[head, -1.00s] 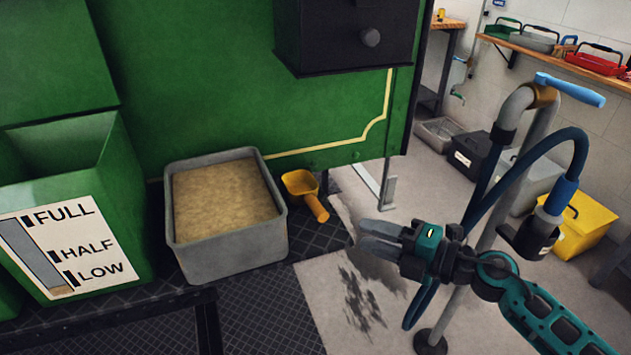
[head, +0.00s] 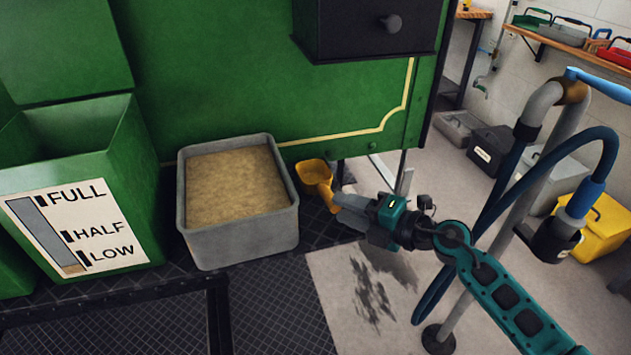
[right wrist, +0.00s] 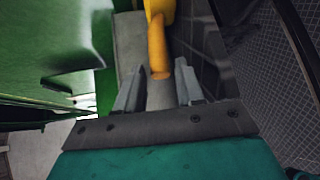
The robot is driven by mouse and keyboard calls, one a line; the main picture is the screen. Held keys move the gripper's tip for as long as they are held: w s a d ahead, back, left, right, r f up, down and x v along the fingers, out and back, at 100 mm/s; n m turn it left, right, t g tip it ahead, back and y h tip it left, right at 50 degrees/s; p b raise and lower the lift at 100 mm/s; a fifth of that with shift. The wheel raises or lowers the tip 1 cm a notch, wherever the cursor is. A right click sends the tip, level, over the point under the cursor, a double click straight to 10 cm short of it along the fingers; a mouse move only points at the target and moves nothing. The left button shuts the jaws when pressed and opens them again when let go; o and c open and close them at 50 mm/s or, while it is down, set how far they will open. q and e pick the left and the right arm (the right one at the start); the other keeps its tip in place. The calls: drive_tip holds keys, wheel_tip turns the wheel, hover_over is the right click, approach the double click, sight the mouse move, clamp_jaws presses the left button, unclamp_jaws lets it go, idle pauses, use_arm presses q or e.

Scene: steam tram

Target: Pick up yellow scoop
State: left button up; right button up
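The yellow scoop (head: 315,173) sits on the dark tread-plate ledge, just right of the sand bin, its handle pointing down and right in the head view. In the right wrist view the scoop's handle (right wrist: 158,52) extends down to between the fingertips. My right gripper (head: 340,213) is at the handle end, with its fingers partly covering the handle in the head view. In the right wrist view my right gripper (right wrist: 160,92) is open, with a finger on each side of the handle's end. Contact is not visible. My left gripper is not in view.
The grey bin (head: 243,241) full of sand stands left of the scoop. A green box (head: 125,200) with a level gauge is further left. A standpipe (head: 520,205) with a blue hose rises at the right. A green panel (head: 215,70) stands behind.

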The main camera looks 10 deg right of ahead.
sight(321, 189)
drive_tip(key=x, duration=0.3)
drive_tip(key=shift+w+a+f, duration=0.1)
drive_tip(key=shift+w+a, duration=0.1)
drive_tip(key=shift+w, duration=0.1)
clamp_jaws()
